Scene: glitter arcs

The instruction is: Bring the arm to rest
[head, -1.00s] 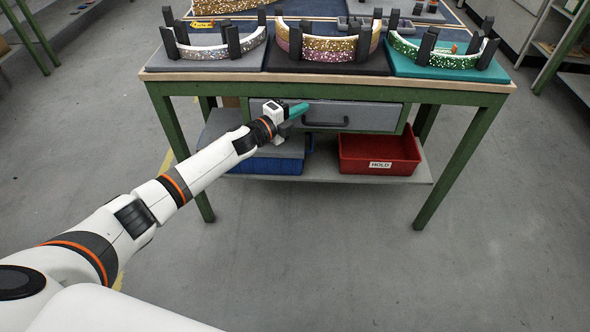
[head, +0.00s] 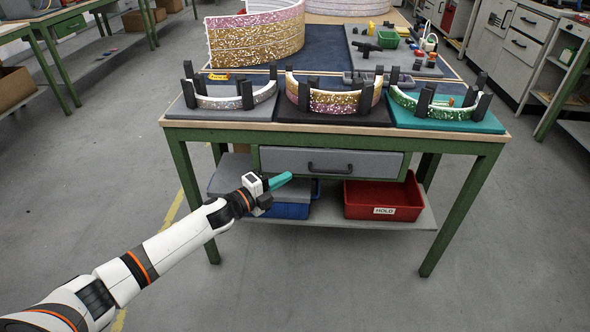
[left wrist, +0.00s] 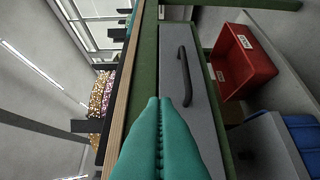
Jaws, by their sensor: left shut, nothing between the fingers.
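My left arm reaches in from the lower left in the head view. Its gripper (head: 279,181), with teal fingers, hangs in front of the workbench, below the tabletop and left of the drawer handle. In the left wrist view the two teal fingers (left wrist: 160,125) lie pressed together with nothing between them. The grey drawer (head: 330,163) is closed, and its dark handle (left wrist: 184,76) shows ahead of the fingers in the left wrist view. I cannot tell how large the gap to the drawer front is. My right gripper is in neither view.
The bench (head: 480,200) carries glitter arcs in black posts: silver (head: 236,101), pink-gold (head: 333,102) and green (head: 437,109). The lower shelf holds a red HOLD bin (head: 384,196) and a blue bin (head: 290,210) beneath a grey cover. Open floor lies in front.

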